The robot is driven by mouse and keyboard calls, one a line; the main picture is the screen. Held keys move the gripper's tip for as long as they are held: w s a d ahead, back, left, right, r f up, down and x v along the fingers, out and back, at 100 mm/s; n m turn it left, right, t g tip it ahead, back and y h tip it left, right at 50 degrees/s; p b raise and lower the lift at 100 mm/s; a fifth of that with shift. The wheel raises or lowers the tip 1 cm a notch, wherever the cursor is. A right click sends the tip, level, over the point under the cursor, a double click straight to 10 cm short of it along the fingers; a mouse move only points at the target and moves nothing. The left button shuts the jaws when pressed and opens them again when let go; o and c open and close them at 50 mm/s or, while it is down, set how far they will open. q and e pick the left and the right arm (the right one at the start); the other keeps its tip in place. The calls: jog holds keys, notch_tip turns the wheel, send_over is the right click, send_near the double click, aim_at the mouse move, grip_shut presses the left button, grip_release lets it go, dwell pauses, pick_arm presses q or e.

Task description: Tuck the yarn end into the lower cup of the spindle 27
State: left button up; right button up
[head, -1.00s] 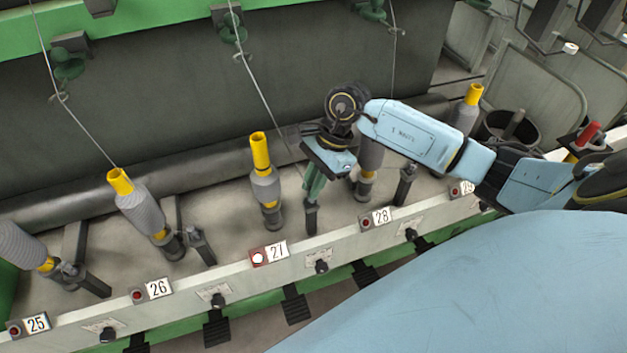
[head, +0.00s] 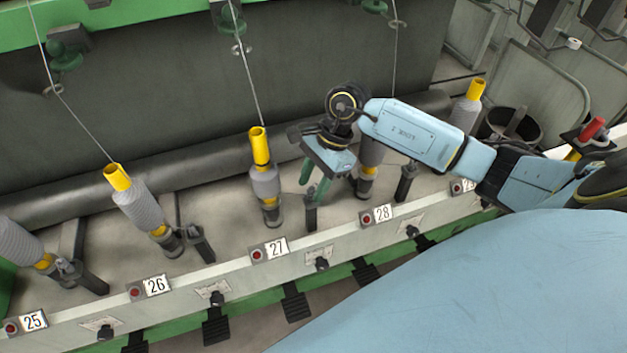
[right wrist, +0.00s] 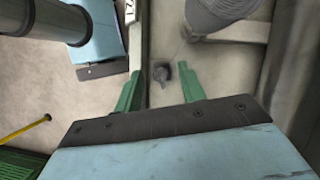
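Spindle 27 (head: 265,183) stands upright behind its number plate, with a yellow tube top and grey yarn wound below. Its dark lower cup (head: 270,216) is at the foot; I cannot make out a yarn end there. The thin yarn (head: 250,80) runs from the green guide above down to the top of spindle 27. My right gripper (head: 314,184) is right of spindle 27, apart from it, above a short black post. Its green fingers are spread and empty; they also show apart in the right wrist view (right wrist: 161,92). My left gripper is not in view.
Spindle 26 (head: 140,205) stands to the left and spindle 28 (head: 367,180) just behind my right gripper. Short black posts (head: 311,217) stand beside the spindles. A pale rail (head: 225,278) with number plates and red lamps runs along the front.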

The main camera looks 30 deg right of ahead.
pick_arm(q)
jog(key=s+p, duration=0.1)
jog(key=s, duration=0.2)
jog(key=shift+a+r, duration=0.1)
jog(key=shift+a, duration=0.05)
pick_arm(e)
jog(key=v, duration=1.2)
jog(key=shift+w, duration=0.1)
jog(key=shift+c, duration=0.6)
